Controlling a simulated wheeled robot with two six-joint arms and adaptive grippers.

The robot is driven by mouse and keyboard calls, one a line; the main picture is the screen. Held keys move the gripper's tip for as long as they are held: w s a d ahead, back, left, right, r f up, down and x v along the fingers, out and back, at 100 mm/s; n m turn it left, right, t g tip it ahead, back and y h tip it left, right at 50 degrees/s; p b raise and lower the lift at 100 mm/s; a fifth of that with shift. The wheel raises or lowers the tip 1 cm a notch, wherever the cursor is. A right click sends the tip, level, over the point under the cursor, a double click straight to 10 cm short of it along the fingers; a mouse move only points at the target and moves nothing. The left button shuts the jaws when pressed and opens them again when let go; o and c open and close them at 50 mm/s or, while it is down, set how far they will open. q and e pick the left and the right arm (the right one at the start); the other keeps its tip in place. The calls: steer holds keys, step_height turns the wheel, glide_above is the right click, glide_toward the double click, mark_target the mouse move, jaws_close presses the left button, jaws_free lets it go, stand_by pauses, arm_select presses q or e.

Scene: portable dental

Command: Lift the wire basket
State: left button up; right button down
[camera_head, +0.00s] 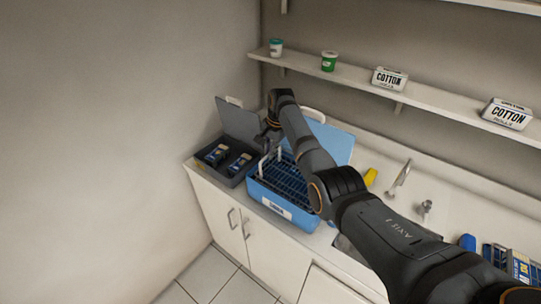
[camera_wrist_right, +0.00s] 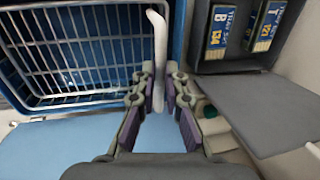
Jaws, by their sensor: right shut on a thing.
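The wire basket (camera_head: 283,181) sits inside the blue case (camera_head: 305,222) on the counter, and my right arm covers part of it. In the right wrist view its metal wires (camera_wrist_right: 85,72) fill the upper left, within the blue wall. A white handle (camera_wrist_right: 160,50) stands at the basket's side and runs down between the fingers. My right gripper (camera_head: 268,140) is at the basket's left side in the head view. In the wrist view its fingers (camera_wrist_right: 160,100) are shut on the white handle. My left gripper is not in view.
A dark grey open case (camera_head: 232,178) with blue-and-yellow boxes stands left of the blue case. The blue lid (camera_head: 338,143) stands open behind the basket. A faucet (camera_head: 400,178) and a yellow item (camera_head: 370,177) are to the right. A shelf (camera_head: 350,85) runs above.

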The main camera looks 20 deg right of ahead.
steer(key=c, duration=1.6)
jaws_free()
steer(key=shift+w+r, duration=0.15)
steer(key=shift+r, duration=0.25)
steer(key=shift+c, duration=0.2)
steer(key=shift+o, duration=1.2)
steer(key=shift+s+a, duration=0.1)
steer(key=shift+s, duration=0.15)
steer(key=shift+w+r, duration=0.1)
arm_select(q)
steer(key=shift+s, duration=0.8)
arm_select(e)
step_height(320, 180, up, 12)
steer(key=s+d, duration=0.1)
steer(key=s, duration=0.1)
steer(key=shift+d+f, duration=0.2)
steer(key=shift+d, duration=0.05)
